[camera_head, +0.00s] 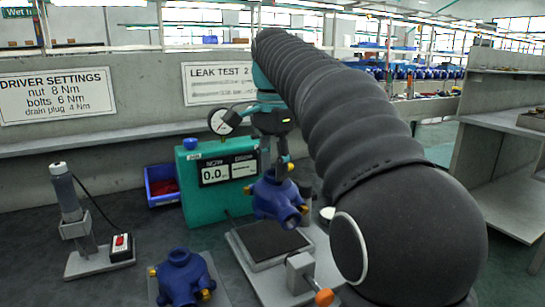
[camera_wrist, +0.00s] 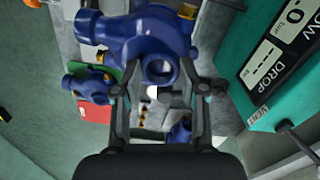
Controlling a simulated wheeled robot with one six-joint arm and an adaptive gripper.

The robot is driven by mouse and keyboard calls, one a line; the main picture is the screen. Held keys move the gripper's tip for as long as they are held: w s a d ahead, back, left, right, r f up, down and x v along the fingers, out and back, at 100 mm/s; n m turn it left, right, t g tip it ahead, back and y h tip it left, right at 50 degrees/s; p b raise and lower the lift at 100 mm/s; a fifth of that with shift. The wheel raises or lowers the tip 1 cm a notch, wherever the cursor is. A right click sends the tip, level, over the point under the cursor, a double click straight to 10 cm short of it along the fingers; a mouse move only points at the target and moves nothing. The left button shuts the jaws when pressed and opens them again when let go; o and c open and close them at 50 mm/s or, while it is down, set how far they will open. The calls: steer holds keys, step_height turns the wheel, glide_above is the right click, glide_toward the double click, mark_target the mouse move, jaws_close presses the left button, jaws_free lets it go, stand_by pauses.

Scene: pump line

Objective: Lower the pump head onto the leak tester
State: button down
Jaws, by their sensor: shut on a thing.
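The blue pump head (camera_head: 277,200) with brass fittings hangs in my gripper (camera_head: 277,167). It is apart from the leak tester, above its black pad (camera_head: 268,247) on a light base plate. The leak tester's green box (camera_head: 198,210) stands behind, its display showing 0.0. In the wrist view the pump head (camera_wrist: 140,35) fills the upper middle, with the two dark fingers of my gripper (camera_wrist: 152,75) on either side. The green box (camera_wrist: 275,55) is at the right there. The pump head hides part of what lies below it.
Another blue pump body (camera_head: 182,277) stands on a plate at the front. A driver on a stand (camera_head: 70,205) is at the left, with a red-button box (camera_head: 121,247). An orange-tipped clamp (camera_head: 312,282) sits at the pad's front. A blue bin (camera_head: 163,186) holds red parts.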

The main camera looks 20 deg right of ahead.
mark_target(266, 180)
steer(key=shift+f+b, duration=1.35)
steer(key=shift+f, duration=0.75)
steer(key=shift+w+a+p, duration=0.25)
steer(key=shift+w+p, duration=0.15)
steer(key=shift+p, duration=0.5)
steer(key=shift+g+p, duration=0.3)
steer(key=shift+p, duration=0.2)
steer(key=shift+g+h, duration=0.4)
steer(key=shift+w+a, duration=0.3)
steer(key=shift+w, duration=0.3)
stand_by(0.6)
steer(key=shift+f+b, duration=0.7)
steer(key=shift+f, duration=0.9)
stand_by(1.3)
